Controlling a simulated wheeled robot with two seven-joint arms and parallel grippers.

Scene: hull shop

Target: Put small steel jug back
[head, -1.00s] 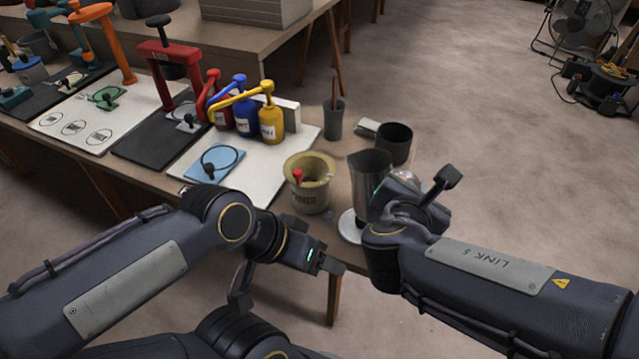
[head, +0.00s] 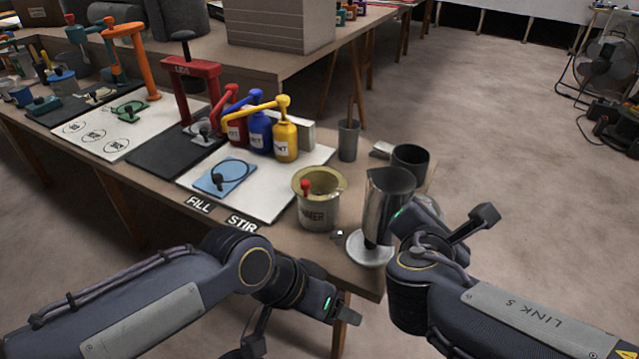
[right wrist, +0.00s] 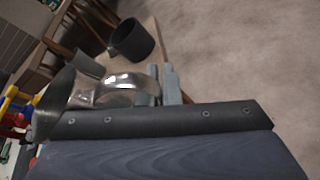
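The small steel jug (head: 388,190) is upright at the right end of the bench, over a white round disc (head: 366,256). Whether its base touches the disc I cannot tell. In the right wrist view the jug (right wrist: 60,103) is at the left, its looped handle (right wrist: 130,82) reaching to my right gripper (right wrist: 162,84). The fingers are close together at the handle and appear shut on it. In the head view my right gripper (head: 408,222) is beside the jug's right side, its fingertips mostly hidden. My left gripper (head: 345,312) is low in front of the bench edge, apart from the jug; its finger gap is unclear.
A thinner pot (head: 318,205) stands just left of the jug. A dark cup (head: 410,162) is behind it, also in the right wrist view (right wrist: 132,42). A grey holder (head: 348,140) and pump bottles (head: 285,140) stand further back. Open floor lies right of the bench.

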